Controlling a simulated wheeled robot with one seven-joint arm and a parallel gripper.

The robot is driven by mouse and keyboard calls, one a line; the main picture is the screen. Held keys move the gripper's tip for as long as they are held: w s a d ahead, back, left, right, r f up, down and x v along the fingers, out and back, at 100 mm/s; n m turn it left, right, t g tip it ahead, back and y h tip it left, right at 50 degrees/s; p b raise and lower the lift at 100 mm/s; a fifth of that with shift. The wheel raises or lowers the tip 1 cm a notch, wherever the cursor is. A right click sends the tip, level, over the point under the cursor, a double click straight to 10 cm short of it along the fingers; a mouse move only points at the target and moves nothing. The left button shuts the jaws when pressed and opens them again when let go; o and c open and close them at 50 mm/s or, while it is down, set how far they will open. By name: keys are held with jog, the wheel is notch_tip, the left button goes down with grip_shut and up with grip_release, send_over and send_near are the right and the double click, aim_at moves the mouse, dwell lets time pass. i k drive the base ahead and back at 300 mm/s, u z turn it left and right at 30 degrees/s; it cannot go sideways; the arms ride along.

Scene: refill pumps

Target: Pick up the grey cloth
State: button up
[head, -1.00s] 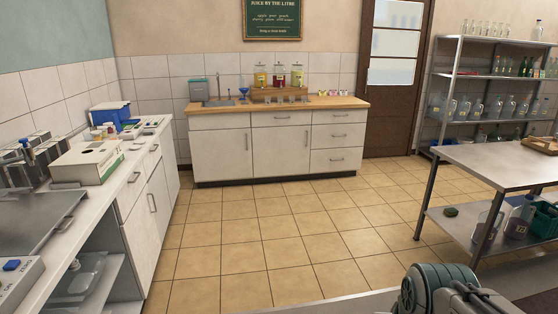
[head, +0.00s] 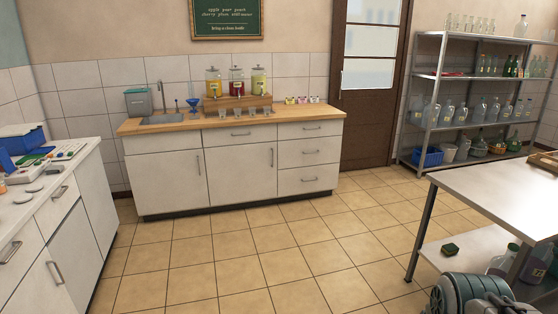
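I cannot make out a grey cloth in the head view. Small flat grey items (head: 35,187) lie on the left counter, but they are too small to tell what they are. My gripper's fingers are not in view.
A back counter (head: 305,132) holds a sink (head: 172,118), a grey bin (head: 138,101), a blue funnel (head: 193,102), drink dispensers on a wooden stand and several glasses. A metal table (head: 505,192) stands at right, a bottle rack (head: 432,98) behind it. Open tiled floor (head: 240,262) lies between.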

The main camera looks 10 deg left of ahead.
aim_at(57, 169)
jog(key=u, duration=0.25)
jog(key=i, duration=1.6)
jog(key=u, duration=1.8)
jog(key=i, duration=1.05)
jog(key=u, duration=0.85)
